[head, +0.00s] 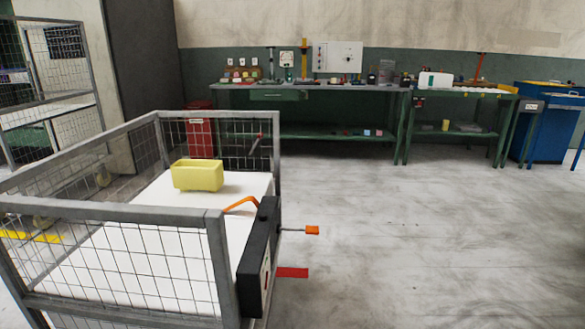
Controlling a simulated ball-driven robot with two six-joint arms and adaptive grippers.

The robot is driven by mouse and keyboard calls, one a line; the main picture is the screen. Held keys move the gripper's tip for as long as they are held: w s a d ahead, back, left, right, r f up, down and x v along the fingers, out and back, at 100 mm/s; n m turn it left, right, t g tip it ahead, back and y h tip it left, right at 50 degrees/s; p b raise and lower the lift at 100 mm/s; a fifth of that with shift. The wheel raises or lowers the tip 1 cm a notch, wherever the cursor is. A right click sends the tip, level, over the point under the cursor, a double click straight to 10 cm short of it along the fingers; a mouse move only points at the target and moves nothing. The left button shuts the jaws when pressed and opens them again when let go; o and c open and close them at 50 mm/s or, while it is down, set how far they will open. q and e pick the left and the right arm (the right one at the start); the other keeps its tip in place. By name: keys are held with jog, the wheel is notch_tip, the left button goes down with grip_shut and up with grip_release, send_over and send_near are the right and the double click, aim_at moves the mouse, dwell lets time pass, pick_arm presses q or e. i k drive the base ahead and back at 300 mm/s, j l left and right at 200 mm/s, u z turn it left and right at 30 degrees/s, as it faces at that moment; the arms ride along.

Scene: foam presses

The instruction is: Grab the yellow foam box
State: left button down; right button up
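The yellow foam box (197,177) rests on a white surface (150,205) inside a grey metal cage, toward its far side. It is a small block with what looks like a hollow or recess in its top. Nothing is touching it from above. Neither of my grippers shows in the head view.
The cage (110,212) has grey rails and wire mesh walls around the white surface. A black box (258,260) with an orange-tipped lever (312,230) sticks out at its right. Green workbenches (305,93) line the back wall. The floor (420,230) at right is clear.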

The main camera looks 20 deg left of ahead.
aim_at(188, 174)
jog(key=i+l+z, duration=0.25)
jog(key=i, duration=0.25)
jog(key=i+l+z, duration=0.1)
jog(key=i+z, duration=0.15)
jog(key=i, duration=0.3)
jog(key=i+u, duration=0.45)
jog(key=i+l+u, duration=0.25)
jog(key=i+u, duration=0.25)
jog(key=k, duration=0.1)
